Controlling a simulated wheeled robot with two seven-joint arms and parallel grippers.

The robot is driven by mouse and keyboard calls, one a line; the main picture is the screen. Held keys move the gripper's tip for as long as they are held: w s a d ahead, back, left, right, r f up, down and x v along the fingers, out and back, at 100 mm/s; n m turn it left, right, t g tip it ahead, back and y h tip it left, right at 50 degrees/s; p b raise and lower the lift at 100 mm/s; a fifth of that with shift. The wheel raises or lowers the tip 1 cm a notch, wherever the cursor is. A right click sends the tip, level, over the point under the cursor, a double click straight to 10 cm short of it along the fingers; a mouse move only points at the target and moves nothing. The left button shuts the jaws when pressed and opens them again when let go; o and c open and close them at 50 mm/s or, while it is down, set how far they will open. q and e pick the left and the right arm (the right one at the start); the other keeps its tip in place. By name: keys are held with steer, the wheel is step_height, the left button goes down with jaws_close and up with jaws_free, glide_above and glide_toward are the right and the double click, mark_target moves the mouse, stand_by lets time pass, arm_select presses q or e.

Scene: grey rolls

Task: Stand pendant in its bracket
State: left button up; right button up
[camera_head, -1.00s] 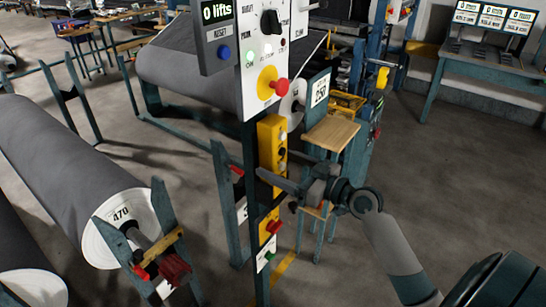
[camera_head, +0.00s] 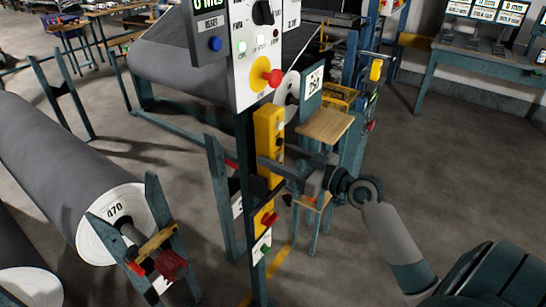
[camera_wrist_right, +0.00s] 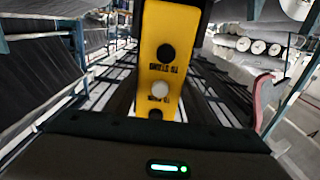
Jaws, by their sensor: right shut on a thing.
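The pendant (camera_head: 268,136) is an upright yellow box with a column of buttons, in front of the dark post below the white control panel. In the right wrist view the pendant (camera_wrist_right: 158,60) fills the upper middle, with black and white buttons and printed labels. I cannot make out the bracket clearly behind the pendant and gripper, nor tell whether the pendant is seated. My left gripper is not in view.
The control panel (camera_head: 255,55) with a red stop button is just above the pendant. A small wooden-topped stand (camera_head: 325,124) is behind my gripper. A grey roll (camera_head: 60,165) lies left.

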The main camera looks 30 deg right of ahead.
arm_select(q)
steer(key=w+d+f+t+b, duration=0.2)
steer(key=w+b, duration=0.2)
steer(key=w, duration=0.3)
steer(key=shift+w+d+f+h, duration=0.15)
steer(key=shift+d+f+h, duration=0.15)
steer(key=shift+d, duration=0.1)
arm_select(e)
steer(key=s+d+r, duration=0.5)
steer(key=s+r, duration=0.2)
steer(key=s, duration=0.5)
steer(key=shift+r, duration=0.15)
steer(key=shift+s, duration=0.1)
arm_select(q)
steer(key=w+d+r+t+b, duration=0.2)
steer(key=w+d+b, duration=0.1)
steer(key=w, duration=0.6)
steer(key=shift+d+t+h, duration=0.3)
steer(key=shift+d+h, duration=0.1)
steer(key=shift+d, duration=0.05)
arm_select(e)
step_height(320, 180, down, 7)
steer(key=s, duration=0.1)
steer(key=shift+s+d, duration=0.3)
steer(key=shift+d, duration=0.05)
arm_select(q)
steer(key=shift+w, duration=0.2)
